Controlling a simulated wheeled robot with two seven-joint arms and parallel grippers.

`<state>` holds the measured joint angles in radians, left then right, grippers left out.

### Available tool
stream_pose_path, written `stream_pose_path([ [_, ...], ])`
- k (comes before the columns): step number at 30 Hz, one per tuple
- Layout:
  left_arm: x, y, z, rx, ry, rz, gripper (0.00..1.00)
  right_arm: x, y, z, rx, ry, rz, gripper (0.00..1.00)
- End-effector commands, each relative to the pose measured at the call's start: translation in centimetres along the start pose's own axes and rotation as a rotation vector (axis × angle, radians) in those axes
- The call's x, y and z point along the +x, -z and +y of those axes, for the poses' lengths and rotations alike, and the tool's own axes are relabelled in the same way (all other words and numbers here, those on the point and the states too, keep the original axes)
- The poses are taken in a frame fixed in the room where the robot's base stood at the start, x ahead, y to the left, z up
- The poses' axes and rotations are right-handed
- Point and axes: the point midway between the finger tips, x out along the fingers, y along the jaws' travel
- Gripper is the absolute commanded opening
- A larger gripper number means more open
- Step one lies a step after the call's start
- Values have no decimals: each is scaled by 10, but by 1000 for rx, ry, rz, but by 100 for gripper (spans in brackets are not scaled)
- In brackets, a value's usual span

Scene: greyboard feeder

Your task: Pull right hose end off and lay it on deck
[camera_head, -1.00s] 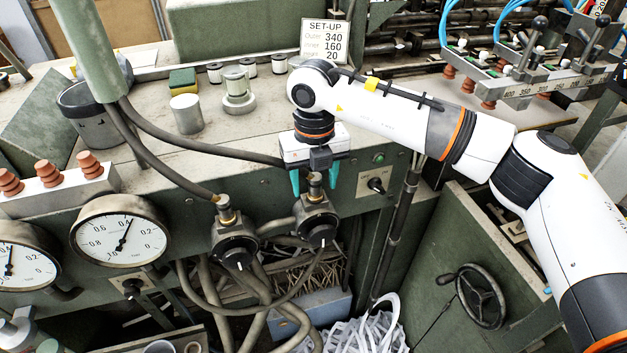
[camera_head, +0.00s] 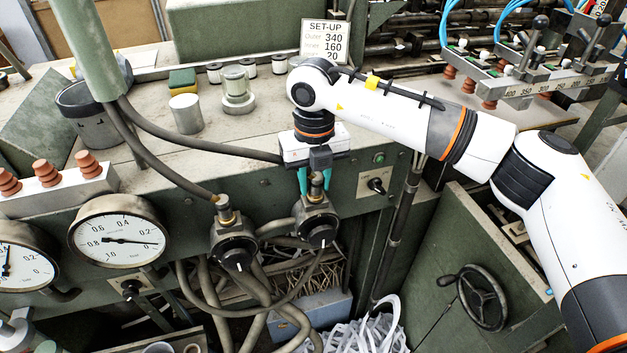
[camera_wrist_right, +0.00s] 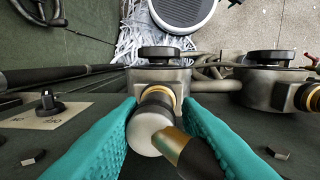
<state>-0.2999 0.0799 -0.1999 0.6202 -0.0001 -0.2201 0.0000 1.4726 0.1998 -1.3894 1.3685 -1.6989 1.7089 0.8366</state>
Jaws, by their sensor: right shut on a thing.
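My right gripper (camera_head: 315,183) points down above the right valve (camera_head: 317,222), its teal fingers shut on the right hose end. In the wrist view the fingers of this gripper (camera_wrist_right: 160,140) flank the hose end (camera_wrist_right: 155,128), a pale round fitting with a brass collar and black hose. It appears seated on the valve's brass neck (camera_wrist_right: 157,94). The right hose (camera_head: 200,140) runs from the upper left across the deck (camera_head: 150,155) and disappears behind my gripper. My left gripper is not in view.
A second hose ends on the left valve (camera_head: 233,240). A round gauge (camera_head: 119,229) sits at the left. The deck between the two hoses looks clear.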

Motion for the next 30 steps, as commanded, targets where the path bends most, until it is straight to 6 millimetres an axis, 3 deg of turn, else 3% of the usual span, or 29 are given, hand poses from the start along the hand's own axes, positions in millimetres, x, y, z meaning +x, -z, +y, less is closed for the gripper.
stream_pose_path([
  [30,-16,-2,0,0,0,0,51,-36,0,0,1,0,0,0],
])
